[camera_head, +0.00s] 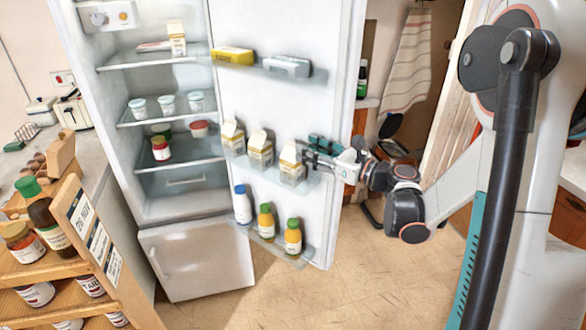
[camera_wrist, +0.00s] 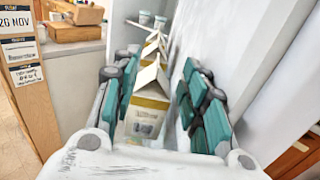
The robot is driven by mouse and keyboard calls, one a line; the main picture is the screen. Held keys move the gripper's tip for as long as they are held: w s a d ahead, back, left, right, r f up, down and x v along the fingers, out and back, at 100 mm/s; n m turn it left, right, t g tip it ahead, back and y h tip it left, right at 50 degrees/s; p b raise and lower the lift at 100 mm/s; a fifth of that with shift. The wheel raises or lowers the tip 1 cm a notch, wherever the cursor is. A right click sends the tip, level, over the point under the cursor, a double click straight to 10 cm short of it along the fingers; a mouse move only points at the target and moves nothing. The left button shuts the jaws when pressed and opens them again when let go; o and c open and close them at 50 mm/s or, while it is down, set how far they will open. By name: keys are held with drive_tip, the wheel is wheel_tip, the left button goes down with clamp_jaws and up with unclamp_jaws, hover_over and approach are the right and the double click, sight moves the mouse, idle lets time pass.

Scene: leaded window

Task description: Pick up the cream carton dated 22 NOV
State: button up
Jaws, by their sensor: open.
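Three cream-and-white gable-top cartons stand in a row on the fridge door's middle shelf: a left one (camera_head: 232,138), a middle one (camera_head: 260,150) and a right one (camera_head: 290,168). Their dates are too small to read, so I cannot tell which is 22 NOV. My gripper (camera_head: 310,153) is open at the right carton. In the wrist view the nearest carton (camera_wrist: 146,112) stands upright between the open teal fingers of my gripper (camera_wrist: 160,85), with the other cartons lined up behind it. Whether a finger touches it I cannot tell.
The fridge door (camera_head: 285,20) stands open. Its lower shelf holds bottles (camera_head: 265,222); its upper shelf holds a yellow pack (camera_head: 232,56). Another carton (camera_head: 177,40) stands inside the fridge. A wooden rack (camera_head: 105,270) with a "26 NOV" sign (camera_wrist: 16,20) stands at left.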

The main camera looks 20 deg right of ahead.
sight(293, 145)
drive_tip(key=shift+b+x, duration=0.65)
drive_tip(key=shift+x, duration=2.45)
drive_tip(key=shift+s+f, duration=0.1)
drive_tip(key=shift+s, duration=0.05)
clamp_jaws()
drive_tip(key=shift+a, duration=0.1)
